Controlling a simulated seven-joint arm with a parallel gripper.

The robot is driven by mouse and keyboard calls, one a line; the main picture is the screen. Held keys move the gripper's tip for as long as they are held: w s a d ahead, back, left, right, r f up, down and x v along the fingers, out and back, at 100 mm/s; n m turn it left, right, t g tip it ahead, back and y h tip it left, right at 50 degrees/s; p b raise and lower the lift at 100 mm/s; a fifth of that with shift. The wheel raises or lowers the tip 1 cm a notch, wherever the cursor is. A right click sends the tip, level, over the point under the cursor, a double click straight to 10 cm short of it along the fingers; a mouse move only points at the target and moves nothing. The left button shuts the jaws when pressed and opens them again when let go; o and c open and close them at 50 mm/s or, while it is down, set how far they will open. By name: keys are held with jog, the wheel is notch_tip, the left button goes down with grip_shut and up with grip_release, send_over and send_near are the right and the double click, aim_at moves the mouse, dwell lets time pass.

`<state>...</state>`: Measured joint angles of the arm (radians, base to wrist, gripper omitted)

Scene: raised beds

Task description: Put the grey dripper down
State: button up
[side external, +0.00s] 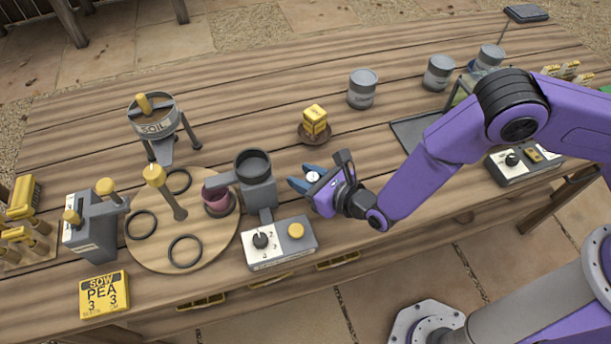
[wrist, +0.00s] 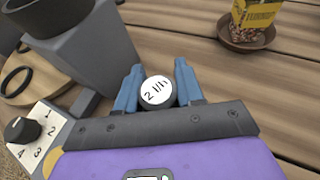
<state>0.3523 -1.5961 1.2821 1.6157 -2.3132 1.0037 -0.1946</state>
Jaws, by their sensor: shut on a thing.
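The grey dripper (wrist: 157,91) is a small dark cylinder with a white top marked "2 l/h". It sits between the two blue fingers of my gripper (wrist: 158,88), which is shut on it. In the side external view, my gripper (side external: 308,183) is near the middle of the wooden table, and the dripper's white top (side external: 313,176) shows between the fingers. The dripper's underside is hidden, and its height above the table is hard to tell.
Left of my gripper stands a grey dispenser (side external: 254,167) with a control box (side external: 279,243) before it. A yellow box (side external: 315,119) stands on a brown saucer (side external: 304,139) behind. A round board (side external: 152,260) lies left. A dark tray (side external: 407,143) lies right. Bare planks surround the saucer.

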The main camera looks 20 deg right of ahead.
jog(key=shift+f, duration=0.25)
jog(key=o, duration=1)
jog(key=shift+r, duration=0.15)
jog(key=shift+s+d+r, duration=0.1)
jog(key=shift+s, duration=0.05)
jog(key=v, duration=1.1)
jog(key=shift+s+d+r, duration=0.1)
jog(key=shift+s+d, duration=0.1)
jog(key=shift+s, duration=0.1)
